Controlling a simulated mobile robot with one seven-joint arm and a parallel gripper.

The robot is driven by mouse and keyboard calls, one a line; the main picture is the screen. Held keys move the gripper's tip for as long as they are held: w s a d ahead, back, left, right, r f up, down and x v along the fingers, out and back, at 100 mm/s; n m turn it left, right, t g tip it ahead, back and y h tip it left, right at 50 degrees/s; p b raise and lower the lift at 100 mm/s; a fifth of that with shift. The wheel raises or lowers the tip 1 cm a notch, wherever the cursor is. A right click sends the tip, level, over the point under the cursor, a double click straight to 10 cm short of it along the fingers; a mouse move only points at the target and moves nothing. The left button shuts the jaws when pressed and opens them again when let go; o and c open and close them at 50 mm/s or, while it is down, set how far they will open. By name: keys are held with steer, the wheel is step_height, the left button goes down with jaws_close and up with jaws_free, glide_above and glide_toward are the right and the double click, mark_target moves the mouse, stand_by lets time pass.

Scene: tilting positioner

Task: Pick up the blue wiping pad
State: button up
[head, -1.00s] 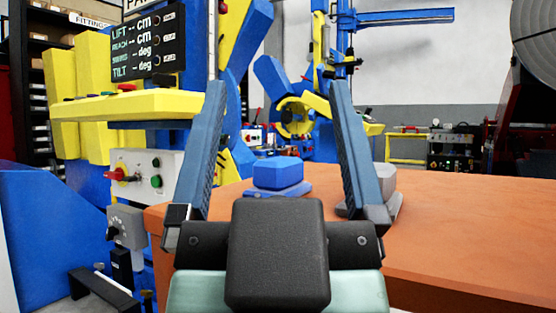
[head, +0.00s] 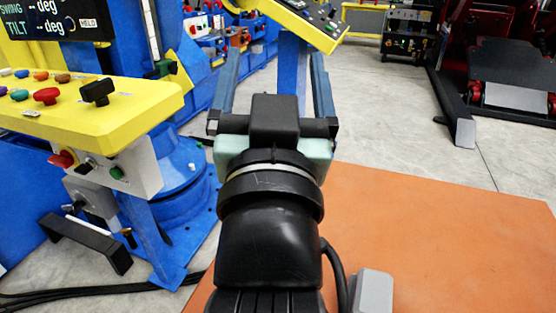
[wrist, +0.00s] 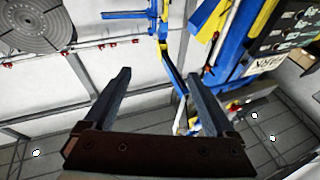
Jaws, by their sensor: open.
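The blue wiping pad is not visible in either current view; my arm covers part of the orange table top (head: 440,235), so the pad may be behind it. My gripper (head: 278,58) is raised beyond the far edge of the table in the head view, pointing away, with its two blue-grey fingers spread. In the wrist view my gripper (wrist: 158,76) is open with nothing between the fingers; the wall and blue machine parts show beyond them.
A grey block (head: 372,290) sits on the table at the bottom, right of my arm. A yellow control panel (head: 100,125) with buttons and a blue machine base (head: 175,190) stand left of the table. The table's right part looks clear.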

step_height(320, 180, down, 6)
steer(key=w+m+g+p, duration=0.1)
steer(key=w+g+p, duration=0.1)
steer(key=g+p, duration=0.95)
steer(key=s+f+m+g+h+p, duration=0.1)
steer(key=s+f+g+p, duration=0.2)
steer(key=s+p, duration=0.6)
steer(key=s+f+m+g+p, duration=0.1)
steer(key=s+f+g+p, duration=0.25)
steer(key=p, duration=0.85)
steer(key=x, duration=0.5)
steer(key=shift+w+f, duration=0.2)
steer(key=shift+f, duration=0.1)
steer(key=shift+t, duration=0.3)
steer(key=shift+x, duration=2.9)
steer(key=shift+a, duration=0.15)
steer(key=shift+c, duration=0.2)
